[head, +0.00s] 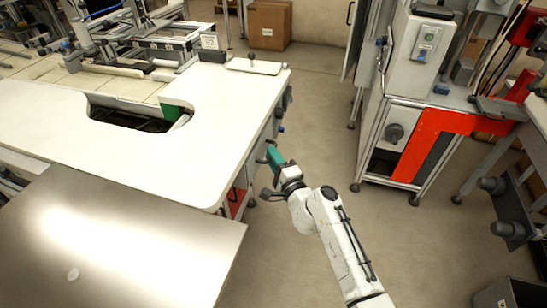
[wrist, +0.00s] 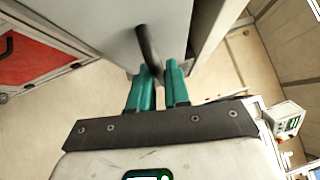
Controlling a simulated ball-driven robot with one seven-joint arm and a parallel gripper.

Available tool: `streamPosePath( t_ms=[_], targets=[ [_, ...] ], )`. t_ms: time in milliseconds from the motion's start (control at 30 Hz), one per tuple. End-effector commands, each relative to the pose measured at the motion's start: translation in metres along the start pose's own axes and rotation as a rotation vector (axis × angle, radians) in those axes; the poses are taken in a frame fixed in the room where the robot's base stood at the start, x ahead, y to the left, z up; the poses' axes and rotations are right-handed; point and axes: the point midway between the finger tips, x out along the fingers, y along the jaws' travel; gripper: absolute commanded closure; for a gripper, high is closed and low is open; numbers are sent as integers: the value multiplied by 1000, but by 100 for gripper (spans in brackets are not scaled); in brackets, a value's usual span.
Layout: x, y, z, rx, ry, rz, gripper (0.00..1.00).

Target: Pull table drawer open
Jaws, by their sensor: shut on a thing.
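My gripper (head: 274,156) is at the right side of the white table (head: 235,110), just below the tabletop edge. In the wrist view its two green fingers (wrist: 161,72) are shut on a dark bar handle (wrist: 148,44). The handle is on the pale grey drawer front (wrist: 115,38). The fingers hide the handle's near end. In the head view the drawer is mostly hidden under the tabletop and behind the gripper. I cannot tell how far the drawer stands out.
A red panel (wrist: 32,55) is beside the drawer. A shiny metal table (head: 120,245) stands at the near left. A machine cabinet with a red frame (head: 430,130) is to the right. A cardboard box (head: 269,25) is at the back. Bare floor (head: 322,120) lies between table and cabinet.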

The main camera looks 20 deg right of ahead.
Motion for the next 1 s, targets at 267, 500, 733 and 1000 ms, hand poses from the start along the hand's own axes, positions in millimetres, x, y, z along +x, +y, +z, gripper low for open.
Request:
streamPosePath(
  t_ms=[267, 500, 733, 1000],
  targets=[
    [-10, -3, -10, -1, 2, 1, 100],
    [-43, -11, -42, -1, 5, 2, 100],
    [-81, -19, -80, -1, 4, 2, 100],
    [-114, -27, -113, 0, 3, 2, 100]
  ],
)
